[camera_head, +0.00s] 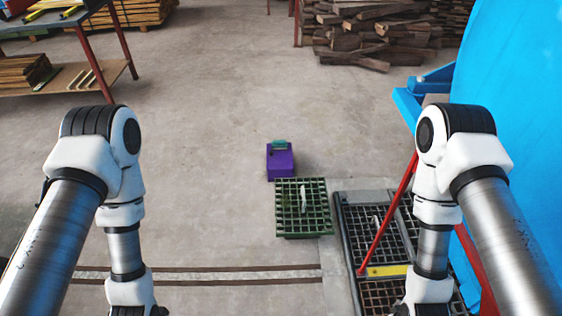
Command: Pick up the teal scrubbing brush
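The teal scrubbing brush (279,145) is small in the head view. It appears to lie on top of a purple box (280,163) on the concrete floor, a little right of the middle. My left arm comes in from the left and my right arm from the right. Both hang down well in front of the brush and apart from it. Both grippers are below the picture's bottom edge, so their fingers are hidden.
A green grate (304,231) with a small white object lies just before the purple box. Dark floor grates (386,291), a red bar (391,213) and a blue vessel (510,75) stand right. A workbench (65,78) is upper left. The middle-left floor is clear.

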